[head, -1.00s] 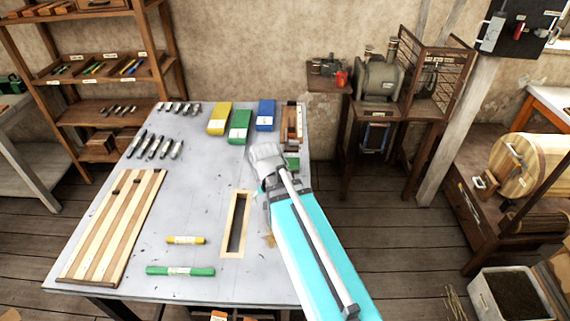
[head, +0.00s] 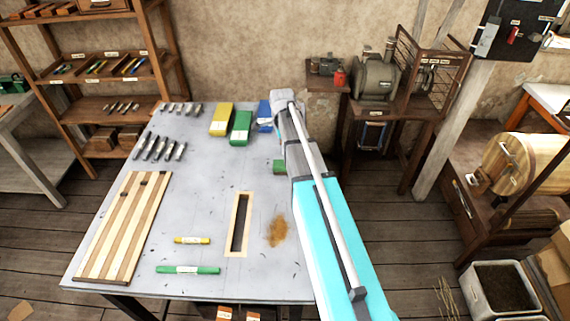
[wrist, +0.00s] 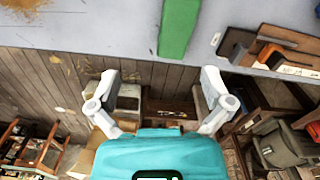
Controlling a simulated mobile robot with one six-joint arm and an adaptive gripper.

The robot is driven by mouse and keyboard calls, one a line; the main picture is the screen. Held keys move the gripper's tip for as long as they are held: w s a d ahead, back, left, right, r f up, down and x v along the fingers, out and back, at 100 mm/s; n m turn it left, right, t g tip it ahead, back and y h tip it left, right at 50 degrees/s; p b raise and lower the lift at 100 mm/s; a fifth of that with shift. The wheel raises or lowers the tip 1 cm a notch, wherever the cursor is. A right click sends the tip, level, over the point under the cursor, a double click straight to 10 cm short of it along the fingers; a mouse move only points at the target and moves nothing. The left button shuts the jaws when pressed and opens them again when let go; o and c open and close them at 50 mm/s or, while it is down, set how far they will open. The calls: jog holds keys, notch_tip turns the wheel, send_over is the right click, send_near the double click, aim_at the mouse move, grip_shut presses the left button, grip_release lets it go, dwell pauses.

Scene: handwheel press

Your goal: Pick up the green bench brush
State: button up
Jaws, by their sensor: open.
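A long green piece, probably the green bench brush, lies near the right edge of the table; its visible end shows in the head view (head: 279,166), and my arm covers the rest. In the wrist view the green piece (wrist: 178,27) runs from the top border to the table's edge; no bristles can be made out. My gripper (wrist: 163,88) is open and empty, its two fingers spread wide below the green piece in the picture, over the floor beyond the table edge. In the head view my arm hides the fingers.
The grey table (head: 205,210) also holds a brown dust heap (head: 277,231), a slotted wooden frame (head: 238,224), yellow (head: 221,119) and green blocks (head: 241,127), a striped board (head: 122,225) and a green stick (head: 188,270). A wooden rack (wrist: 275,47) stands right of the green piece.

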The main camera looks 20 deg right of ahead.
jog(key=shift+w+d+r+m+p, duration=0.15)
jog(key=shift+w+d+r+m, duration=0.1)
jog(key=shift+w+d+m, duration=0.3)
jog(key=shift+w+d+r+m+p, duration=0.15)
jog(key=shift+w+d+r+m, duration=0.1)
jog(key=shift+w+d+m, duration=0.3)
jog(key=shift+a+f, duration=0.1)
jog(key=shift+a, duration=0.05)
notch_tip(320, 180, down, 8)
jog(key=b, duration=0.8)
jog(key=shift+f+b, duration=0.2)
jog(key=shift+b, duration=0.15)
jog(key=shift+f, duration=0.15)
notch_tip(320, 180, down, 5)
jog(key=b, duration=0.5)
dwell(0.3)
jog(key=c, duration=1.1)
jog(key=shift+c, duration=0.2)
